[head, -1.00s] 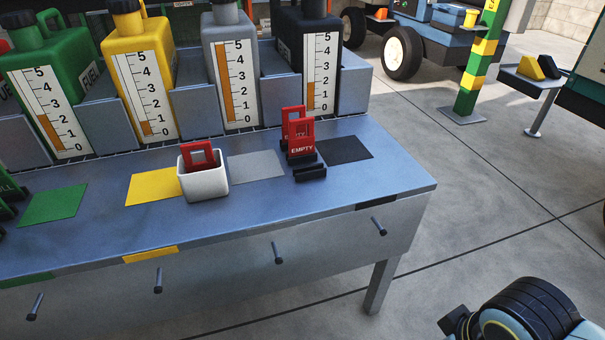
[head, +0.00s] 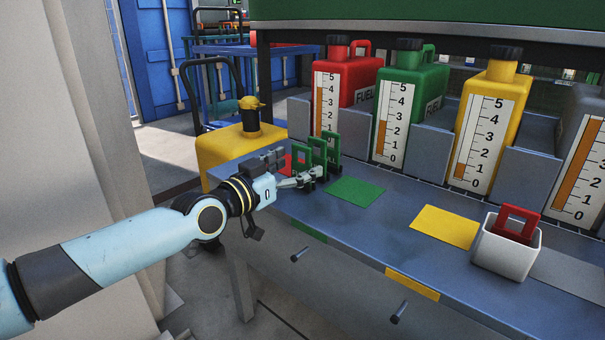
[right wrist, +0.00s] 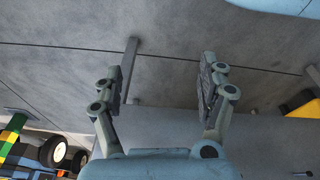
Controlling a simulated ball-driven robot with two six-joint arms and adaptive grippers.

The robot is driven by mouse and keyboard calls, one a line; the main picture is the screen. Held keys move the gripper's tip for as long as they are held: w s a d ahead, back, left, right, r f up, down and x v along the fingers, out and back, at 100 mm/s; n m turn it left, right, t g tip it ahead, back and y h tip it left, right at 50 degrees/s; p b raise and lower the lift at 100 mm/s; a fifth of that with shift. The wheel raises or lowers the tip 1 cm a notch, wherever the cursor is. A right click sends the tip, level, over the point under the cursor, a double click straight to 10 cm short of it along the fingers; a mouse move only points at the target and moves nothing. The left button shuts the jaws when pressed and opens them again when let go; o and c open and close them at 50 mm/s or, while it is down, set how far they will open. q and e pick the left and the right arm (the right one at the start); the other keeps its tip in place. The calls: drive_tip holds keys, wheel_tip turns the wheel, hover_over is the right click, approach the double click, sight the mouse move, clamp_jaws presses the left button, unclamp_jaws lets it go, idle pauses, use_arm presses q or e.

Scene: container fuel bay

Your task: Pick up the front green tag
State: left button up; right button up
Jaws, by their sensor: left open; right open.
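Several green tags stand in a row at the left end of the bench in the head view, between the red mat and the green mat. The front green tag (head: 318,157) is partly covered by my left gripper, and another green tag (head: 301,160) stands beside it. My left gripper (head: 312,176) is open, with its fingers at the lower part of the tags. I cannot tell whether it touches them. My right gripper (right wrist: 160,82) is open and empty in the right wrist view, over grey floor.
Red (head: 345,85), green (head: 408,95) and yellow (head: 488,120) fuel cans stand along the back of the bench (head: 390,225). A white box (head: 505,254) with a red tag (head: 517,221) stands at the right. Green (head: 355,191) and yellow (head: 445,226) mats lie clear.

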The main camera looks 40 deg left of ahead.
sight(305, 147)
use_arm(q)
drive_tip(key=shift+w+d+f, duration=0.1)
drive_tip(key=shift+w, duration=1.05)
drive_tip(key=c, duration=1.1)
use_arm(e)
drive_tip(key=shift+w+a+r, duration=0.2)
drive_tip(key=shift+w+r, duration=0.1)
drive_tip(key=shift+r, duration=0.25)
